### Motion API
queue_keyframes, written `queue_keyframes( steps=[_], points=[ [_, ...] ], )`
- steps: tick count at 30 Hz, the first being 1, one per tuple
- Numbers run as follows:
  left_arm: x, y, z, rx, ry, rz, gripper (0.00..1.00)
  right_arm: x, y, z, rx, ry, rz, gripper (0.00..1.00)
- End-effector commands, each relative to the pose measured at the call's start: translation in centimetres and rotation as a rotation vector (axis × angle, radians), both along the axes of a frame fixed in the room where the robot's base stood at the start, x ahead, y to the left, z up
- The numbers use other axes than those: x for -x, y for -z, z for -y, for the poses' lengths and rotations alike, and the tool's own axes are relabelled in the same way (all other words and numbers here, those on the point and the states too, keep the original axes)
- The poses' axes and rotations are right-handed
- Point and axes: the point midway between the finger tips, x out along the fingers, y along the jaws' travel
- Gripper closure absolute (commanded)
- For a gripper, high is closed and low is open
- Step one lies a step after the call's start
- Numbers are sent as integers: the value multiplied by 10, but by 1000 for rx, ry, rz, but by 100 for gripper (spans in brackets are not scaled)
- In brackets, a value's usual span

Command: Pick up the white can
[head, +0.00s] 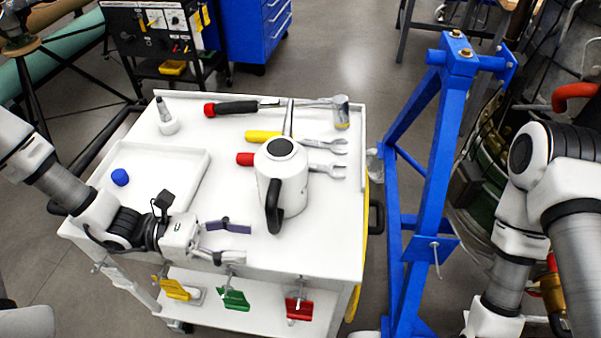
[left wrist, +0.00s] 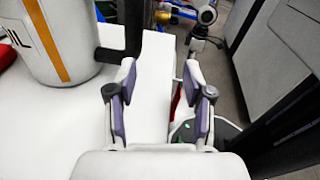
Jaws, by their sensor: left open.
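The white can (head: 290,188) stands upright on the white cart top, with a black handle (head: 273,206) on its near side and a spout pointing to the back. In the left wrist view the can (left wrist: 62,40) is at the upper left, with an orange stripe and dark lettering, partly cut off by the frame. My left gripper (head: 238,242) is open and empty, to the left and in front of the can, near the cart's front edge. Its purple-padded fingers (left wrist: 160,78) are apart, with the can left of them. My right gripper is out of view.
Behind the can lie a red-handled screwdriver (head: 235,107), wrenches (head: 325,144) and a hammer (head: 341,111). A white tray (head: 196,172) with a blue ball (head: 120,177) is at left. A blue stand (head: 435,180) rises right of the cart (head: 338,240).

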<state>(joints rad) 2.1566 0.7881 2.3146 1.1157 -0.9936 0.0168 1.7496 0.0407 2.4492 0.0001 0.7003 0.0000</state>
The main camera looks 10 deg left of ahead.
Motion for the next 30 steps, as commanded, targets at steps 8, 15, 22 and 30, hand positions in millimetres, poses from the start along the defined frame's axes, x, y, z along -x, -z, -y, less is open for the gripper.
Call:
queue_keyframes(
  steps=[8, 15, 22, 30],
  points=[
    [-26, -25, -10, 64, -90, 110, 48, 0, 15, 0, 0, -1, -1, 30],
    [-31, -26, 10, 60, -90, 108, 48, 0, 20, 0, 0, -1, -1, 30],
    [-41, -32, 37, 56, -86, 108, 48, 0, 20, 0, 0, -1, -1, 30],
    [-47, -32, 57, 60, -92, 108, 48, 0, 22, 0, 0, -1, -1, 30]
  ],
)
